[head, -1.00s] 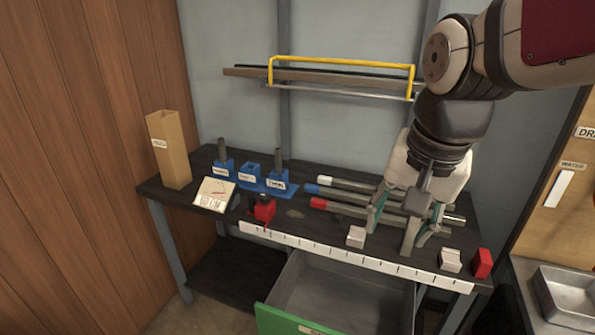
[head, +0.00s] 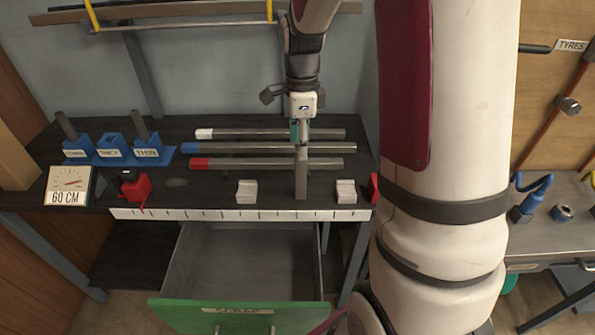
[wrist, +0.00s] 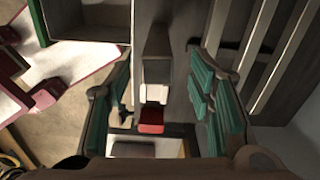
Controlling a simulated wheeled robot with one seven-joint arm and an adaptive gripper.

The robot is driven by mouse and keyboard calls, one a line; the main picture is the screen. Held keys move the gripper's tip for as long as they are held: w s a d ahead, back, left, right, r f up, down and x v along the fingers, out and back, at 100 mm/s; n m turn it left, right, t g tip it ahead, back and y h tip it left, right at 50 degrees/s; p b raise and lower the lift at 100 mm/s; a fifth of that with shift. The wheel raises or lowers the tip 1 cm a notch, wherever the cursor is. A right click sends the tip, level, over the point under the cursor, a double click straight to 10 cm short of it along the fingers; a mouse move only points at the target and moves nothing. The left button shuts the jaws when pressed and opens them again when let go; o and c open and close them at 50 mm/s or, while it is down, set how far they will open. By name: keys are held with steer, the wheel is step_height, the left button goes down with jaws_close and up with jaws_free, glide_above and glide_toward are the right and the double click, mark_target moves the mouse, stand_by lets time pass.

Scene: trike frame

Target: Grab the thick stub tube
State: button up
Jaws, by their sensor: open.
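Three blue holders stand at the back left of the bench in the head view. The left holder (head: 77,149) and right holder (head: 146,150) each carry a dark upright stub. The middle holder (head: 110,148), whose label seems to read THICK, is empty.
Long tubes with white, blue and red ends (head: 200,163) lie behind my gripper. Pale blocks (head: 246,191) (head: 346,191) flank it; a red block (head: 373,187) is at the right end. A red clamp (head: 136,188) and 60 CM sign (head: 70,186) stand left. The green-fronted drawer (head: 238,312) is open.

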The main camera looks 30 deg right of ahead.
mark_target(300, 169)
steer(key=shift+s+a+f, duration=0.1)
steer(key=shift+a+f, duration=0.05)
steer(key=shift+f, duration=4.25)
jaws_close()
